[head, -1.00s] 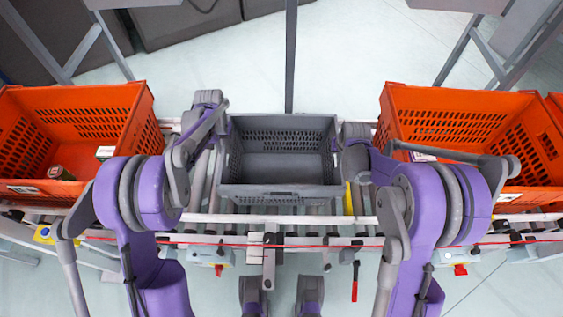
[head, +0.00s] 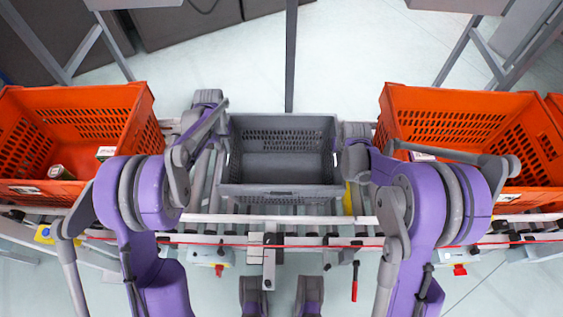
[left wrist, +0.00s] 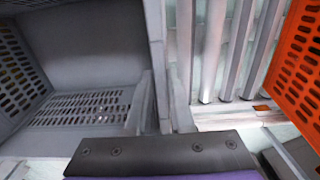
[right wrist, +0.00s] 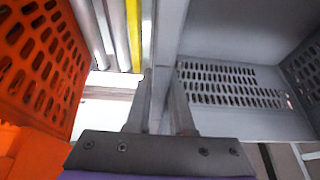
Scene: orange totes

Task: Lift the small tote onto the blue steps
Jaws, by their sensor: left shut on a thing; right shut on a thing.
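The small grey tote (head: 281,190) is in the middle of the head view, empty and level, over the roller conveyor. My left gripper (head: 227,146) is shut on its left side wall. In the left wrist view the fingers (left wrist: 159,105) straddle that wall, and the tote's inside (left wrist: 95,50) shows. My right gripper (head: 337,146) is shut on the right side wall. In the right wrist view the fingers (right wrist: 160,108) straddle that wall, with the tote's inside (right wrist: 230,60) to the right. I cannot tell whether the tote touches the rollers. No blue steps are in view.
An orange tote (head: 140,105) with small items stands on the left of the conveyor (head: 300,219). Another orange tote (head: 395,105) stands on the right, and part of a further one at the right edge. A red cord (head: 320,246) runs along the near side. Grey frame legs stand behind.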

